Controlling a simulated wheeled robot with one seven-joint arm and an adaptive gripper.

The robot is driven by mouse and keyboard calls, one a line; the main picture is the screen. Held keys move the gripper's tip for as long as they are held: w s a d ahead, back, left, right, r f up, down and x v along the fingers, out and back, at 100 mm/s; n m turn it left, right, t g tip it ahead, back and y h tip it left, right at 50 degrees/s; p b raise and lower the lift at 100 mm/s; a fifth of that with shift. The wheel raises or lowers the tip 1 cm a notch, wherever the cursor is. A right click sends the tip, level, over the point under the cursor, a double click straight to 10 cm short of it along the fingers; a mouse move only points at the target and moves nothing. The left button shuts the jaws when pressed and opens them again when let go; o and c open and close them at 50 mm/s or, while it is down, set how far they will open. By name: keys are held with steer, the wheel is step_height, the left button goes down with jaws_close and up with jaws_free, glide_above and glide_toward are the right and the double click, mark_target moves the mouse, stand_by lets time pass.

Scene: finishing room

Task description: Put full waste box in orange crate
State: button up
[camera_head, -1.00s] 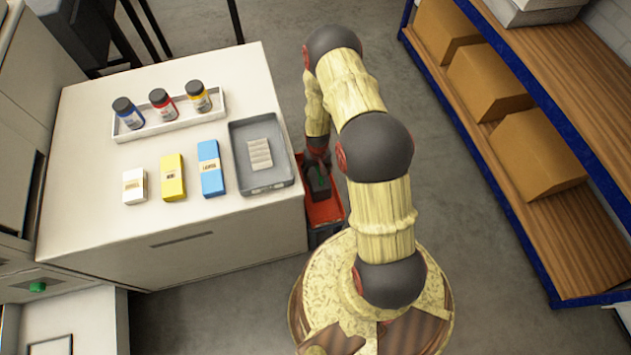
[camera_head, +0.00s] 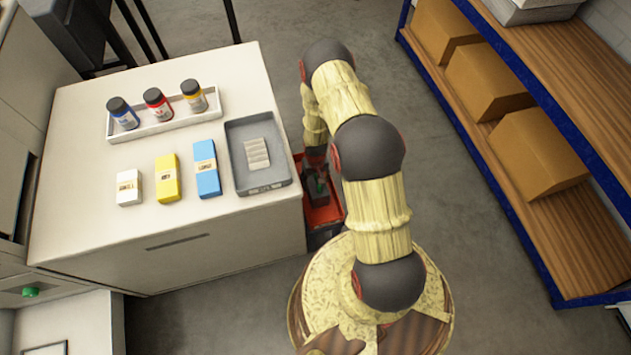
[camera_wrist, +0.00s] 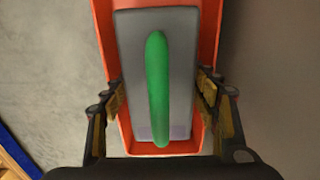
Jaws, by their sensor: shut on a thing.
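The waste box (camera_wrist: 179,80) is grey with a long green handle on top. In the head view the box (camera_head: 321,198) shows as a small dark shape beside the table, partly hidden by my arm. My gripper (camera_wrist: 160,95) is shut on the box, with one finger at each long side. The orange crate (camera_wrist: 209,35) surrounds the box on the sides seen from above, and it also shows in the head view (camera_head: 325,215). The box lies within the crate's outline. I cannot tell whether it touches the crate's floor.
The white table (camera_head: 90,235) stands close left of the crate. It carries a grey tray (camera_head: 262,187), a white tray with three bottles (camera_head: 155,105), and white, yellow and blue packs (camera_head: 207,168). A blue-edged shelf (camera_head: 540,235) with cardboard boxes stands right. Floor between is clear.

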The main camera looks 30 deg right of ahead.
steer(key=o, duration=2)
step_height(320, 180, up, 12)
steer(key=p, duration=0.4)
steer(key=shift+r, duration=0.1)
